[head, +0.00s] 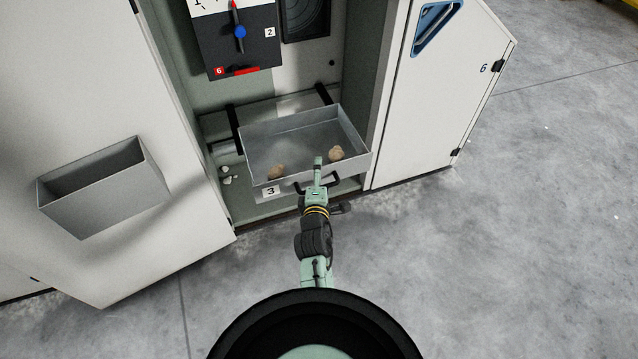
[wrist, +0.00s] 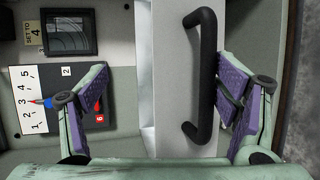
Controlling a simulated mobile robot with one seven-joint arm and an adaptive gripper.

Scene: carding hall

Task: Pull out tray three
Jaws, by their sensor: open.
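Tray three (head: 300,137) is a shallow grey metal tray low in the open cabinet, with a "3" label (head: 270,190) at its front left. Two tan clumps (head: 336,153) lie in it. Its black bar handle (wrist: 205,75) is on the front face; in the head view my gripper partly covers it. My gripper (head: 318,178) is at the tray's front. In the wrist view my gripper (wrist: 164,70) is open, with the handle between its spread fingers, nearer the right one. I see no finger clearly touching the handle.
The left cabinet door (head: 85,80) stands open and carries a grey bin (head: 105,188). A dial panel (head: 240,40) is above the tray. Concrete floor (head: 500,230) in front is clear.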

